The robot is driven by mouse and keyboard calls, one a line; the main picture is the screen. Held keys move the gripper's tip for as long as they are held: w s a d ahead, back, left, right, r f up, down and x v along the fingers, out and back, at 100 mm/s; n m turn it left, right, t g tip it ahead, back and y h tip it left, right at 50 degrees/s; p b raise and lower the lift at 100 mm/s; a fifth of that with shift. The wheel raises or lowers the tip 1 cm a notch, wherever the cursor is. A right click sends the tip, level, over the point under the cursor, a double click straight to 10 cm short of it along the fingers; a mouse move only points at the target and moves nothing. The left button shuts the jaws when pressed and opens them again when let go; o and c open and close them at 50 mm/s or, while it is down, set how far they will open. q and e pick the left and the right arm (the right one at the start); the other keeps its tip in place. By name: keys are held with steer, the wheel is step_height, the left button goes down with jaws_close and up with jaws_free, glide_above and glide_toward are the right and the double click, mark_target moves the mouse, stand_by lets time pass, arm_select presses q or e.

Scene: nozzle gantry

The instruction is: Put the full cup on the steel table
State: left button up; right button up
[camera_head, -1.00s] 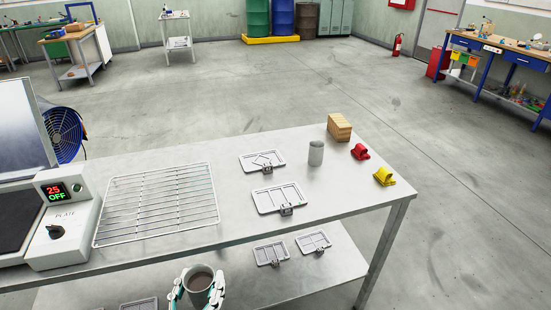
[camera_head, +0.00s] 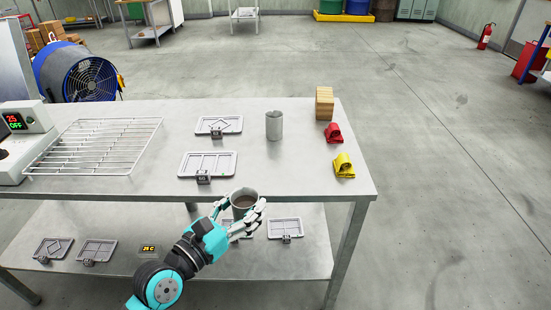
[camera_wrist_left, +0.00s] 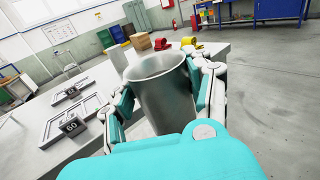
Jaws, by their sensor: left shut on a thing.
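The full cup (camera_head: 243,199), a grey cup with brown contents, is held upright by my left gripper (camera_head: 243,213). In the head view it overlaps the front edge of the steel table (camera_head: 290,178); whether it is over the top or just in front cannot be told. In the left wrist view the cup (camera_wrist_left: 162,90) sits between the fingers of my left gripper (camera_wrist_left: 163,100), which are shut around its sides. The table top (camera_wrist_left: 28,140) shows behind and to the left. My right gripper is not in view.
The front right of the top is bare. A lower shelf (camera_head: 190,258) holds several trays.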

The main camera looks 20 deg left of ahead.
arm_select(q)
steer(key=w+b, duration=0.1)
steer(key=w, duration=0.1)
steer(key=w+a+f+m+h+b, duration=0.1)
steer(key=w+b, duration=0.1)
steer(key=w+a+g+h+b, duration=0.1)
steer(key=b, duration=0.1)
steer(key=shift+w+a+f+m, duration=0.2)
steer(key=shift+w+f+m, duration=0.1)
steer(key=shift+w, duration=0.1)
steer(key=w+a+r+b, duration=0.3)
steer(key=a+r+b, duration=0.1)
steer(key=a+b, duration=0.1)
steer(key=f+x, duration=0.1)
steer(key=x, duration=0.4)
steer(key=f+x, duration=0.1)
steer(key=x, duration=0.4)
steer(key=f+x, duration=0.1)
steer(key=x, duration=0.5)
steer(key=shift+a+f, duration=0.15)
steer(key=shift+f, duration=0.4)
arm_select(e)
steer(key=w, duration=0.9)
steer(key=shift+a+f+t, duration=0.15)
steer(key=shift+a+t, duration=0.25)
arm_select(q)
steer(key=shift+f, duration=0.1)
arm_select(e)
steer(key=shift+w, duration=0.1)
